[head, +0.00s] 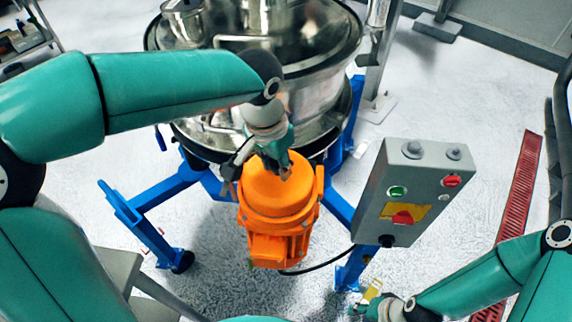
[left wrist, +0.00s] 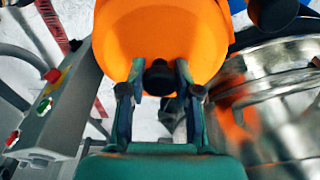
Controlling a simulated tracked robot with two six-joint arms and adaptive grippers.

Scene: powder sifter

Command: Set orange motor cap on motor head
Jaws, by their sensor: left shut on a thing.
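The orange motor cap (head: 272,190) is a smooth, rounded cover at the top of the orange motor (head: 278,245), in the middle of the head view. It also fills the upper middle of the left wrist view (left wrist: 160,30). My left gripper (head: 280,168) is over the cap's far side. In the left wrist view its two fingers (left wrist: 158,80) close at the cap's edge, with a dark knob-like part between them. The motor head is hidden under the cap, so I cannot tell whether the two touch. My right gripper (head: 375,305) is low in the head view, its fingers unclear.
The steel sifter (head: 310,90) stands behind the motor on a blue frame (head: 150,205). A grey control box (head: 415,190) with buttons stands to the right and also shows in the left wrist view (left wrist: 55,110). A red floor grate (head: 520,185) lies further right.

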